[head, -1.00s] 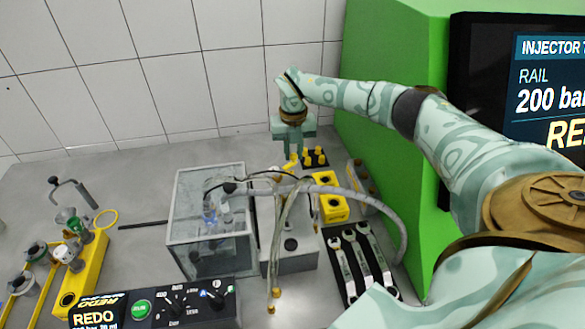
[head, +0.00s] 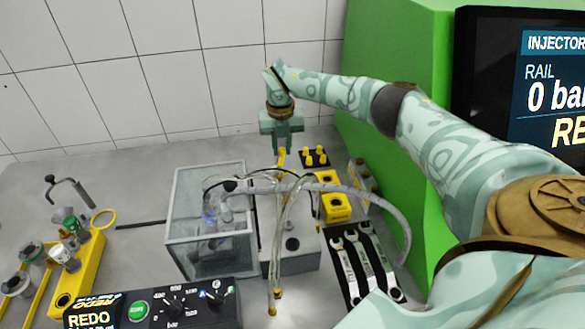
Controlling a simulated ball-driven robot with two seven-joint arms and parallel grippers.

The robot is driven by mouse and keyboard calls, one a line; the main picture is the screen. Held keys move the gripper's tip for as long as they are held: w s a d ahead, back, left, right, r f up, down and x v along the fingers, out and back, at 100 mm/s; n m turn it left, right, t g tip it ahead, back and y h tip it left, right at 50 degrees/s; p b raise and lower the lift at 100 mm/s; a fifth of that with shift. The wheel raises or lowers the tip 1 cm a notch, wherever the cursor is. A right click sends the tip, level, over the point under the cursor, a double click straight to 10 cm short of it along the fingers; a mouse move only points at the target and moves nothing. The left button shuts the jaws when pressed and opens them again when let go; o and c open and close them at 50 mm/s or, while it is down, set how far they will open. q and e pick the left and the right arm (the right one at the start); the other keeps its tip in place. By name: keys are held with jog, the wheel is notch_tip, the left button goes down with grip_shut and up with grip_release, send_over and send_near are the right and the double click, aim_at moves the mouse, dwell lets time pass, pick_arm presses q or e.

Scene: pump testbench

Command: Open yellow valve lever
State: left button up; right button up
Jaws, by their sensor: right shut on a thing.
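The yellow valve lever (head: 281,157) shows as a short yellow piece at the back of the grey pump block (head: 296,262), right of the glass tank. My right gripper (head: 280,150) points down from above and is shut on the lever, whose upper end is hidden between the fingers. The lever stands close to upright. Hoses pass just in front of it and hide its base. My left gripper is not in view.
A glass tank (head: 180,225) stands left of the pump block, with a grey hose (head: 375,202) arching right. A yellow block (head: 336,207) and wrenches (head: 362,262) lie right. A control box (head: 150,309) is in front. A green cabinet (head: 400,100) bounds the right; a monitor (head: 545,95) reads 0 bar.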

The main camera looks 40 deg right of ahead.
jog(key=shift+w+a, duration=0.1)
jog(key=shift+w, duration=0.05)
jog(key=shift+w+a+b, duration=0.4)
jog(key=shift+w+a, duration=0.1)
jog(key=o, duration=1.3)
jog(key=shift+r, duration=0.2)
notch_tip(320, 180, up, 6)
jog(key=p, duration=0.5)
jog(key=shift+f, duration=0.15)
